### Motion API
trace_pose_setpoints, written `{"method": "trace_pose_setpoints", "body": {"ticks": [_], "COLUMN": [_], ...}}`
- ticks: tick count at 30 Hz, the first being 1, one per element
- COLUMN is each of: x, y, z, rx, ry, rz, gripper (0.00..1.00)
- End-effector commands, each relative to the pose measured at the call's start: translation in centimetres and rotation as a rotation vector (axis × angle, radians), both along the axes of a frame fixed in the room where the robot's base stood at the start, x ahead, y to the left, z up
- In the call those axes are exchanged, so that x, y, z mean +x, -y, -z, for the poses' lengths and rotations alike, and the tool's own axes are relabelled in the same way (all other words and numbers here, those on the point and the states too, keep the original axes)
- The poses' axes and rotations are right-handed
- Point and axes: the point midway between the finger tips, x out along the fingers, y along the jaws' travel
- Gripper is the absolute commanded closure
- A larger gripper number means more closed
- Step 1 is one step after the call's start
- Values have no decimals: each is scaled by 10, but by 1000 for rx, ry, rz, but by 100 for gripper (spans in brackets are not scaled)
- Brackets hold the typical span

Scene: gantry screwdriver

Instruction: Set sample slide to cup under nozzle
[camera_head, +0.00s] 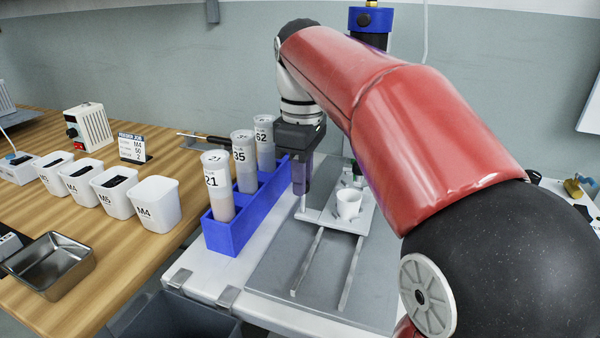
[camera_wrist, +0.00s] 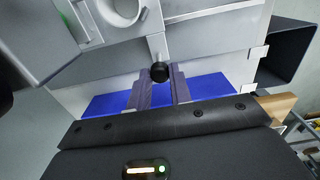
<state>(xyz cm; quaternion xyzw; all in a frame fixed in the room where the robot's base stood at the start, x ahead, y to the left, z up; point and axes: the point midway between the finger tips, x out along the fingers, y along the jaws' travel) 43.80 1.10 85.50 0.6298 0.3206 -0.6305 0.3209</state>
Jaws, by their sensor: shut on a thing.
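The sample slide (camera_head: 330,222) is a white plate on two rails, with a white cup (camera_head: 348,204) standing upright on it. The cup also shows at the top of the wrist view (camera_wrist: 122,10). My gripper (camera_head: 300,190) is at the slide's left side. In the wrist view its fingers (camera_wrist: 159,82) are shut on a round black knob (camera_wrist: 160,71), which sits at the end of a light bar joined to the slide. The blue-topped column (camera_head: 370,20) stands behind; my arm hides much of it. I cannot make out the nozzle clearly.
A blue rack (camera_head: 232,232) with tall numbered tubes stands close to the left of my gripper. White bins (camera_head: 155,205) and a metal tray (camera_head: 50,265) are on the wooden table. The rails (camera_head: 350,275) in front of the slide are clear.

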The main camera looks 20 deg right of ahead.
Motion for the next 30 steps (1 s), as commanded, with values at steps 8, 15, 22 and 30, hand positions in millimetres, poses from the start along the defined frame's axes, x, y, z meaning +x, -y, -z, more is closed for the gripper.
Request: {"method": "trace_pose_setpoints", "body": {"ticks": [8,15,22,30], "x": [0,0,1,1], "y": [-1,0,-1,-1], "z": [0,-3,-37,-72], "rx": [1,1,1,1], "ry": [2,2,5,3], "rz": [-2,-1,-1,-2], "gripper": [57,57,57,57]}}
